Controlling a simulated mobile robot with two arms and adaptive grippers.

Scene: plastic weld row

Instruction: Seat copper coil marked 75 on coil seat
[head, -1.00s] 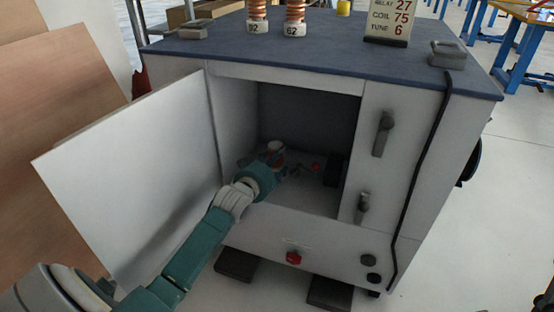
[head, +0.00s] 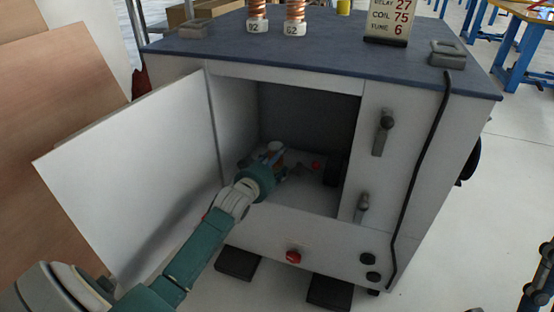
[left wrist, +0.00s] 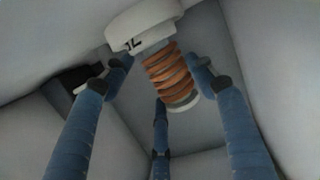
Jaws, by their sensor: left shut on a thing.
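A copper coil (left wrist: 168,72) with white ends shows in the left wrist view between my left gripper's blue fingers. Its larger white end carries a dark mark, only partly readable. My left gripper (head: 275,163) is inside the open cabinet and shut on this coil (head: 276,147), whose pale top shows in the head view. The coil stands roughly upright, low over the cabinet floor. The coil seat cannot be made out, and I cannot tell whether the coil touches it. Dark jointed parts at the lower right edge look like my right gripper (head: 540,283); its fingers are unclear.
The cabinet door (head: 135,165) stands open to the left. A small red part (head: 315,165) and a dark block lie right of my gripper inside.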

